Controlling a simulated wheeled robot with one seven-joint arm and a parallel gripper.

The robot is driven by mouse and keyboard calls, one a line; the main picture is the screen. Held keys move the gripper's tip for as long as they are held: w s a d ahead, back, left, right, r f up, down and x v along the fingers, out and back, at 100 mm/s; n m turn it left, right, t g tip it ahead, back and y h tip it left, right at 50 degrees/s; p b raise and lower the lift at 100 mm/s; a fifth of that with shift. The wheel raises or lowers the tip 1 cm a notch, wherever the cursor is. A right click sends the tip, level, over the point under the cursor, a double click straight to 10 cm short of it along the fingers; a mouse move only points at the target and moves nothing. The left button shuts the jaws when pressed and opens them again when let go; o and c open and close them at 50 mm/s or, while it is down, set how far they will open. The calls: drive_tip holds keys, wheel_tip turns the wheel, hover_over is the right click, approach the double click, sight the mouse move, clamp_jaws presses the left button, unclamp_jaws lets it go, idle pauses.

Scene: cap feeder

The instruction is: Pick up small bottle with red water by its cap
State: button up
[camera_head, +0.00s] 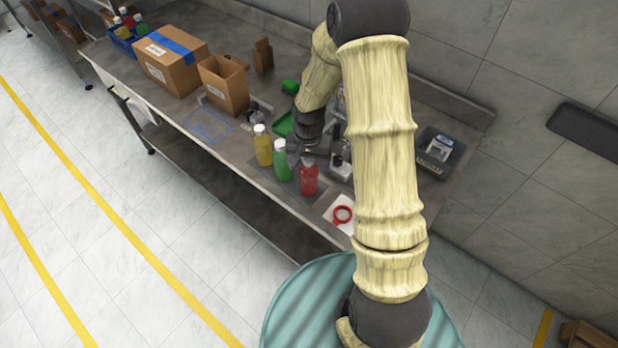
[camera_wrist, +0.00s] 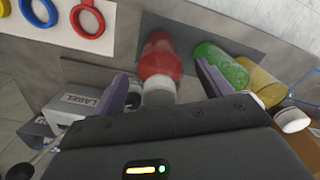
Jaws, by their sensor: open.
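The small bottle with red water (camera_head: 309,178) stands at the right end of a row of bottles near the front edge of the table. In the wrist view the red bottle (camera_wrist: 160,58) shows its white cap (camera_wrist: 159,91) towards my gripper (camera_wrist: 166,92). My gripper's two fingers are apart, one on each side of the cap, with clear gaps. The fingers do not touch the bottle. In the head view my arm hides part of the table behind the bottles.
A green bottle (camera_head: 281,160) and a yellow bottle (camera_head: 263,146) stand left of the red one; the green bottle (camera_wrist: 219,66) lies beside a finger in the wrist view. A red ring (camera_head: 342,214) rests on a white sheet at right. Open cardboard box (camera_head: 224,85) stands further left.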

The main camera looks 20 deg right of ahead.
drive_tip(key=shift+c, duration=0.5)
drive_tip(key=c, duration=1.5)
wheel_tip(320, 180, up, 10)
drive_tip(key=shift+r+b, duration=0.1)
drive_tip(key=shift+b, duration=0.7)
drive_tip(key=shift+d, duration=0.1)
